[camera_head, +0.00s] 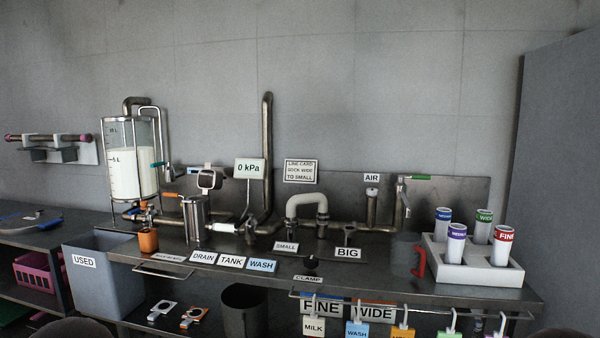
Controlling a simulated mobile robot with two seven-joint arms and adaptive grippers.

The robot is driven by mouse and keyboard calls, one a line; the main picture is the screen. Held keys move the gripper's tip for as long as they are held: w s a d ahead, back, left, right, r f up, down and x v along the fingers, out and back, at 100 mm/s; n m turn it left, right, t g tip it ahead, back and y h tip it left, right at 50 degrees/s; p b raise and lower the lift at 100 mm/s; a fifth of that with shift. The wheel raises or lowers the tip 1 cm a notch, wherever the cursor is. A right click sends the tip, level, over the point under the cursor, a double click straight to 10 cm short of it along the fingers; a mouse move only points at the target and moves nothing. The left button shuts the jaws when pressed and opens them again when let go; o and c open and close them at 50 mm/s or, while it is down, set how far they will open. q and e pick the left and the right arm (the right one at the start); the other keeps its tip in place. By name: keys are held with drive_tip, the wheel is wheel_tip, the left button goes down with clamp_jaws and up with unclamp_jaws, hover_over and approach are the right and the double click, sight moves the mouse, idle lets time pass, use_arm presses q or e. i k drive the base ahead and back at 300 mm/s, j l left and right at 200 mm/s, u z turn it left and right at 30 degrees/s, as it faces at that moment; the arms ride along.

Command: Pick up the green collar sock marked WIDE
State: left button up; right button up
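The sock with the green collar marked WIDE (482,227) stands upright in the back right of a white rack (470,273) at the right end of the counter. Its lower part is hidden by the rack and by the socks in front. A red-collared sock marked FINE (501,247) stands in front of it to the right, and a purple-collared sock (456,243) in front to the left. A blue-collared sock (442,226) is at the back left. Neither of my grippers shows in the head view.
A grey jug with a red handle (419,262) stands just left of the rack. A tall grey panel (560,180) rises to the right. Pipes and a milk tank (122,165) fill the counter's back and left. Hooks with tags (403,331) hang along the front edge.

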sight(484, 216)
drive_tip(key=l+z, duration=0.35)
drive_tip(key=l, duration=1.3)
